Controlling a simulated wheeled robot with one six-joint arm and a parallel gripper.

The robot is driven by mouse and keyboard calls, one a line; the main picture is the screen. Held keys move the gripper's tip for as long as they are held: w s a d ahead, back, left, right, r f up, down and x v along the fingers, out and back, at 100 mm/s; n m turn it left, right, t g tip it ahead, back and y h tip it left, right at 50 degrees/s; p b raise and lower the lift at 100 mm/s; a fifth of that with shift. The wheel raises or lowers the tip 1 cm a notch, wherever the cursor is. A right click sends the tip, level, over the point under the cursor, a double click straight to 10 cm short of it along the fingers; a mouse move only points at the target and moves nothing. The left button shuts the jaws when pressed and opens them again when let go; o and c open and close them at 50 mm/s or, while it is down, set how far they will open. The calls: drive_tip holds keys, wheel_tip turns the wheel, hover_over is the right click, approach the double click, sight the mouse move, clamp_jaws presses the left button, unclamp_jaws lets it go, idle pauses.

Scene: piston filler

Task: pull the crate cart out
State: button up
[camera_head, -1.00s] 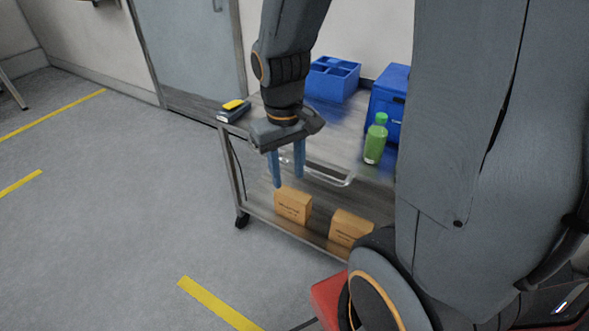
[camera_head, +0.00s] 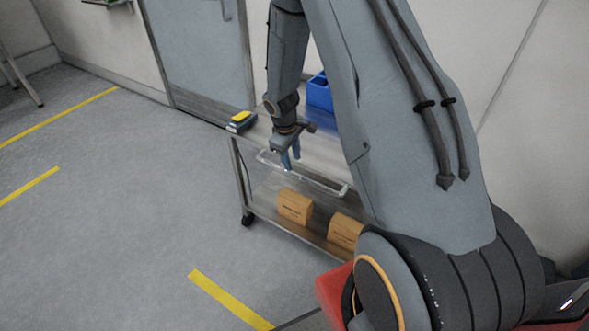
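The crate cart (camera_head: 241,182) is a grey metal two-shelf cart on casters. It stands against the wall, with a pale bar handle (camera_head: 322,184) along its near side. A blue divided crate (camera_head: 319,92) stands on its top shelf, partly hidden by my arm. My gripper (camera_head: 290,163) points down at the handle, its two blue fingers apart with nothing seen between them. The fingertips are close to the bar's left part. I cannot tell whether they touch it or straddle it.
Two brown boxes (camera_head: 295,206) (camera_head: 345,231) sit on the lower shelf. A small yellow-topped device (camera_head: 241,121) lies at the top shelf's left corner. A grey door (camera_head: 193,56) is behind the cart. The floor at left and in front is clear, with yellow lines (camera_head: 230,300).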

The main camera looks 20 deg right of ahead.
sight(295, 174)
drive_tip(key=shift+w+d+f+p, duration=0.2)
drive_tip(key=shift+f+p, duration=0.1)
drive_tip(key=shift+f, duration=0.9)
drive_tip(key=shift+w+d+f+p, duration=0.15)
drive_tip(key=shift+f+p, duration=0.1)
drive_tip(key=shift+f, duration=0.9)
drive_tip(key=shift+w+d+f+p, duration=0.1)
drive_tip(key=shift+d+f+p, duration=0.15)
drive_tip(key=shift+f, duration=0.95)
drive_tip(key=shift+c, duration=0.5)
clamp_jaws()
